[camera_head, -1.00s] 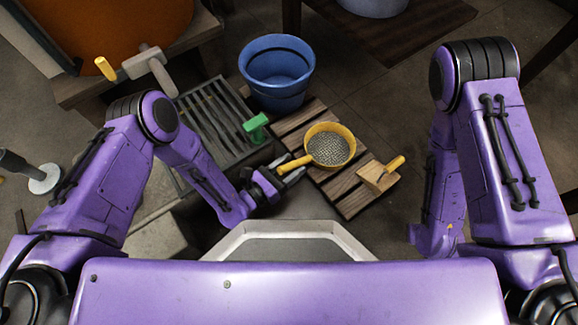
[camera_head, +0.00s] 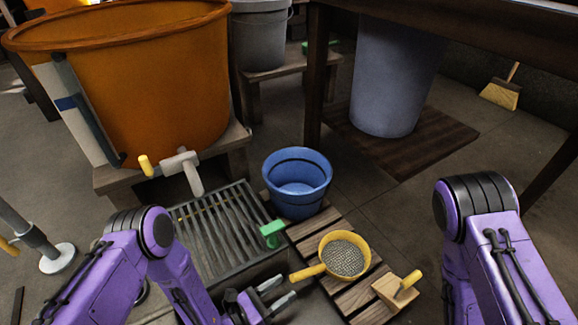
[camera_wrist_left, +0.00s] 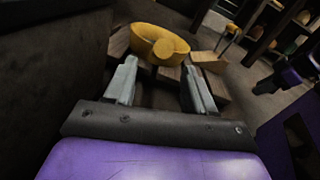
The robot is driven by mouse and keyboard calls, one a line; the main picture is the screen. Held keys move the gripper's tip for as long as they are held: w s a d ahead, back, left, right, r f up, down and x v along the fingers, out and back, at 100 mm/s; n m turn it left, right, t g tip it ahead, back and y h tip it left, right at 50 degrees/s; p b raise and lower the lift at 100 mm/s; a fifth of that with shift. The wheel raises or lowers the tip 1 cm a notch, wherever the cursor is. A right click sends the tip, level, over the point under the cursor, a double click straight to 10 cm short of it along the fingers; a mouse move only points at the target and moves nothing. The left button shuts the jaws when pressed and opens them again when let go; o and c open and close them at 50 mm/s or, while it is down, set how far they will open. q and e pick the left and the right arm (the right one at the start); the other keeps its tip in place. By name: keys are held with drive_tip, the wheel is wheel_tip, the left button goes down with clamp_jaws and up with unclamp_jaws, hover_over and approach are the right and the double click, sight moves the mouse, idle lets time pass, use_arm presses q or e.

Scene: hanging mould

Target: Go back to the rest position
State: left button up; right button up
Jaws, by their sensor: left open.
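My left gripper (camera_head: 272,292) is low in the middle of the head view, with its two fingers spread and nothing between them. It is just below and left of the handle of a yellow sieve (camera_head: 347,258), apart from it. The sieve lies on a slatted wooden pallet (camera_head: 330,222). In the left wrist view the open left gripper (camera_wrist_left: 160,88) has the yellow sieve (camera_wrist_left: 150,36) beyond its fingertips. My right arm is at the right edge of the head view. Its gripper is out of view.
A wooden block with a yellow handle (camera_head: 397,289) is on the pallet's right. A blue bucket (camera_head: 297,183) stands behind. A large orange tub (camera_head: 150,85) with a tap and a dark table (camera_head: 470,35) stand further back.

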use_arm(q)
drive_tip(key=s+a+r+m+g+y+p, duration=0.2)
drive_tip(key=s+a+r+m+y+p, duration=0.3)
drive_tip(key=r+p, duration=1)
drive_tip(key=s+a+r+m+g+y+p, duration=0.3)
drive_tip(key=s+a+r+m+y+p, duration=0.3)
drive_tip(key=r+p, duration=1)
drive_tip(key=s+a+r+m+g+y+p, duration=0.2)
drive_tip(key=s+a+r+m+y+p, duration=0.4)
drive_tip(key=a+r+p, duration=0.8)
drive_tip(key=r+m+p, duration=0.1)
drive_tip(key=m+p, duration=0.2)
drive_tip(key=p, duration=0.3)
drive_tip(key=shift+s+a+r+m+g, duration=0.15)
drive_tip(key=shift+s+a+m+g, duration=0.15)
drive_tip(key=shift+a+m, duration=0.1)
use_arm(e)
drive_tip(key=a+r+m, duration=0.3)
drive_tip(key=r, duration=2.2)
drive_tip(key=s+a+r+m, duration=0.1)
drive_tip(key=a+r+m, duration=0.2)
drive_tip(key=r, duration=2.2)
drive_tip(key=shift+s+a+r, duration=0.15)
drive_tip(key=shift+a, duration=0.35)
